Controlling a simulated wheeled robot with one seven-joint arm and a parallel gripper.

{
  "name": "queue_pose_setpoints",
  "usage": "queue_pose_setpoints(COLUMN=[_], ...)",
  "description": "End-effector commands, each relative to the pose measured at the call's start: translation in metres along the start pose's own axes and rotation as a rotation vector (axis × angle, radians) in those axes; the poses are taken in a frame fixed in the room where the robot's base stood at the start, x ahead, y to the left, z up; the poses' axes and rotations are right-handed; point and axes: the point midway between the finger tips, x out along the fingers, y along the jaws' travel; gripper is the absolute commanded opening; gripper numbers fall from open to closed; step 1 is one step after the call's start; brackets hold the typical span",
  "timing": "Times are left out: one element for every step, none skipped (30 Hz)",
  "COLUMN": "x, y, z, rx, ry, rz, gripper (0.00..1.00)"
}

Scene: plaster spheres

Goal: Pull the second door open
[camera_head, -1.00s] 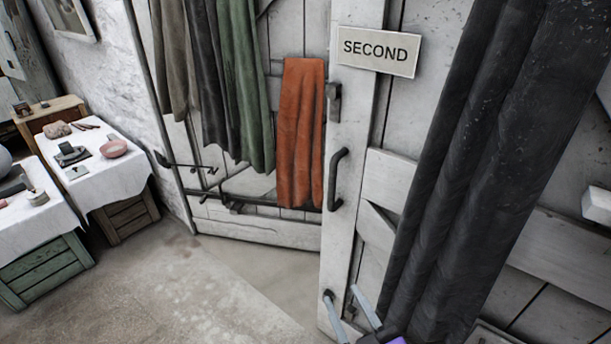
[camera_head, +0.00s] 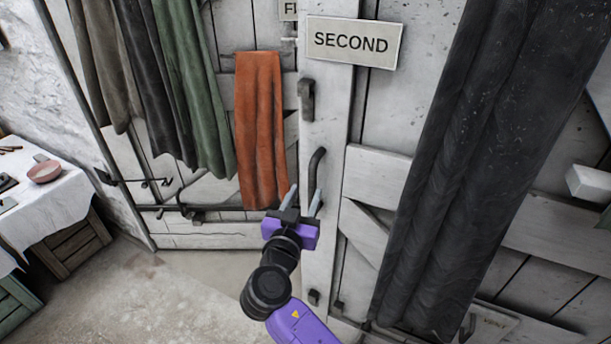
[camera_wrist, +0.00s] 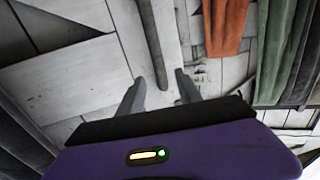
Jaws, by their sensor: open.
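The second door (camera_head: 385,170) is made of white boards and carries a sign (camera_head: 353,41) reading SECOND. A dark curved pull handle (camera_head: 317,165) is on its left edge, below a dark latch (camera_head: 306,98). My gripper (camera_head: 303,192) is at the lower part of the handle, open, with its two fingers pointing up. In the wrist view the handle (camera_wrist: 153,45) runs down toward the gap between the fingertips (camera_wrist: 160,80). I cannot tell whether it lies between them. The handle's lower end is partly hidden by the gripper in the head view.
A dark curtain (camera_head: 455,150) hangs over the door's right part. An orange cloth (camera_head: 260,125) and a green cloth (camera_head: 195,80) hang to the left. A cloth-covered table (camera_head: 60,200) stands far left. Bare floor (camera_head: 180,295) lies at lower left.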

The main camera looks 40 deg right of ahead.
Motion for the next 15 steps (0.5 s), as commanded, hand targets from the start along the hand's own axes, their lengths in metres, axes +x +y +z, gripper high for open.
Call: queue_pose_setpoints(x=[0.005,0.009,0.015,0.019,0.024,0.030,0.035,0.040,0.046,0.051,0.054,0.059,0.062,0.065,0.068], y=[0.001,0.001,0.001,0.001,0.001,0.000,0.000,0.001,0.001,0.001,0.001,0.000,0.000,0.000,0.000], z=[-0.002,-0.002,-0.003,-0.004,-0.003,-0.004,-0.004,-0.003,-0.004,-0.003,-0.003,-0.003,-0.002,-0.002,-0.002], rx=[0.001,0.001,0.001,0.001,0.001,0.000,-0.001,-0.001,0.000,0.000,0.000,-0.001,-0.001,-0.001,-0.001], ry=[0.000,0.000,0.000,0.000,-0.001,-0.001,0.000,-0.001,0.000,-0.001,-0.001,-0.001,-0.001,-0.001,-0.001], rz=[0.002,0.003,0.004,0.003,0.003,0.002,0.002,0.003,0.002,0.002,0.001,0.000,0.000,0.000,0.000], gripper=[0.41,0.41,0.41,0.41,0.41,0.41,0.41,0.41,0.41,0.41,0.41,0.41,0.41,0.41,0.41])
